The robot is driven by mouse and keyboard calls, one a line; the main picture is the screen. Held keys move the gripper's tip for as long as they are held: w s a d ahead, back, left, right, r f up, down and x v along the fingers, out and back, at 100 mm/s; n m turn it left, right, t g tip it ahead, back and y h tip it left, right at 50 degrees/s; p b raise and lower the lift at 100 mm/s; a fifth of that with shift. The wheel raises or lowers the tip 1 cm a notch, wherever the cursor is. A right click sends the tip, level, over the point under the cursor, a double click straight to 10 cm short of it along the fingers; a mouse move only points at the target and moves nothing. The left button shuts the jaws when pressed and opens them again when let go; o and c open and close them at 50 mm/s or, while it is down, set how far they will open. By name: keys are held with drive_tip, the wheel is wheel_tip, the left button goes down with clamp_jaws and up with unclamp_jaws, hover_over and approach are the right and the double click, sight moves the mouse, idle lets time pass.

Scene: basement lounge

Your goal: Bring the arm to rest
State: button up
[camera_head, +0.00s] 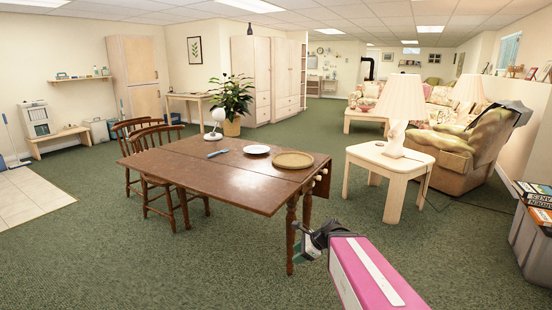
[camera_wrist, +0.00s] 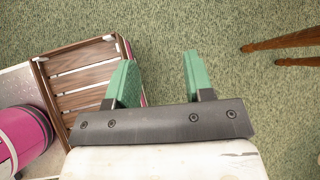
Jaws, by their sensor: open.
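My gripper (camera_wrist: 158,58) is open, with its two green fingers apart. Only green carpet shows between the fingers, and they hold nothing. In the head view my gripper (camera_head: 304,247) hangs low at the end of my pink arm, near the front right leg of the brown table (camera_head: 215,178). It is small and partly hidden there by my dark wrist.
A slatted wooden crate-like thing (camera_wrist: 78,82) lies left of the fingers in the wrist view. Brown wooden legs (camera_wrist: 285,45) show at upper right. A side table (camera_head: 378,160) with a lamp (camera_head: 400,100) stands right of the brown table. Carpet in front is clear.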

drive_tip(key=s+d+f+n+g+h, duration=0.1)
drive_tip(key=d+n+h, duration=0.3)
drive_tip(key=n, duration=0.5)
drive_tip(key=s+d+f+n+g+h, duration=0.1)
drive_tip(key=s+d+f+n+h, duration=0.2)
drive_tip(key=d+n, duration=0.3)
drive_tip(key=n+h, duration=0.1)
drive_tip(key=n, duration=0.2)
drive_tip(key=shift+s+d+n, duration=0.2)
drive_tip(key=shift+s+n, duration=0.1)
drive_tip(key=shift+s, duration=0.1)
